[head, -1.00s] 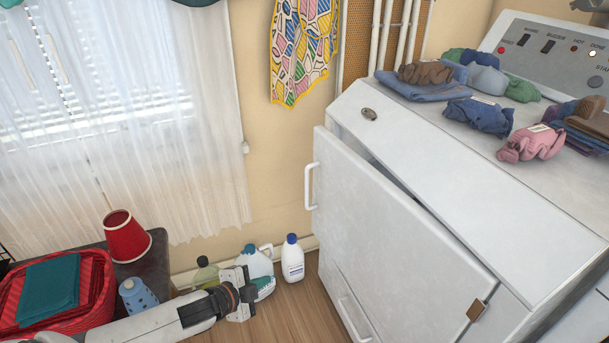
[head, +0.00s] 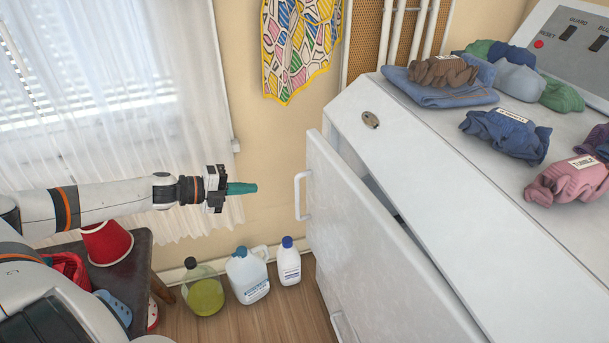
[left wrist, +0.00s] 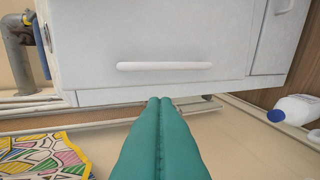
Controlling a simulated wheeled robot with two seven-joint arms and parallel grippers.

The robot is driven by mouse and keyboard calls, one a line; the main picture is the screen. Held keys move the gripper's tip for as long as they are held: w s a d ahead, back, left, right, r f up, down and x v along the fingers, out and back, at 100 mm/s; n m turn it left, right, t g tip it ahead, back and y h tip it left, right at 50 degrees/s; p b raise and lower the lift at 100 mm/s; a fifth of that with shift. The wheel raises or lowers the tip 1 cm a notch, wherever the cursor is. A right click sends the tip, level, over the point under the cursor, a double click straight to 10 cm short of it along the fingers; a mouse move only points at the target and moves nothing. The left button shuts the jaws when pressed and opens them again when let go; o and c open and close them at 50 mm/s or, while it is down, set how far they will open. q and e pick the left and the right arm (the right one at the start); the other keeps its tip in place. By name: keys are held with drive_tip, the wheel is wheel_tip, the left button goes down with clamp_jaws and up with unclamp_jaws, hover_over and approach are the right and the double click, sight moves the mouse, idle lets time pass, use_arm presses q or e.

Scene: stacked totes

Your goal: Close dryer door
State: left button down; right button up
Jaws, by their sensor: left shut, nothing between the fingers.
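The white dryer (head: 480,200) stands at the right. Its door (head: 375,235) is ajar, with a dark gap along its top edge. The door's white handle (head: 300,195) is on the door's left edge. It also shows in the left wrist view as a white bar (left wrist: 164,66). My left gripper (head: 256,188), with teal fingers, is shut and empty. It is left of the handle, pointing at it and apart from it. In the left wrist view the shut fingertips (left wrist: 159,100) are just below the handle. My right gripper is not in view.
Folded and bundled clothes (head: 440,82) lie on the dryer top. Bottles (head: 248,275) stand on the floor below my left gripper. A dark stool (head: 135,262) with a red cup (head: 107,243) is at lower left. A curtain (head: 100,120) hangs behind my arm.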

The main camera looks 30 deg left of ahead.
sight(307, 183)
use_arm(q)
drive_tip(key=x, duration=0.4)
drive_tip(key=b+x, duration=0.1)
drive_tip(key=x, duration=0.4)
drive_tip(key=r+b+x, duration=0.1)
drive_tip(key=x, duration=0.3)
drive_tip(key=shift+w+d+r, duration=0.1)
drive_tip(key=shift+w+d, duration=0.15)
drive_tip(key=shift+d, duration=0.05)
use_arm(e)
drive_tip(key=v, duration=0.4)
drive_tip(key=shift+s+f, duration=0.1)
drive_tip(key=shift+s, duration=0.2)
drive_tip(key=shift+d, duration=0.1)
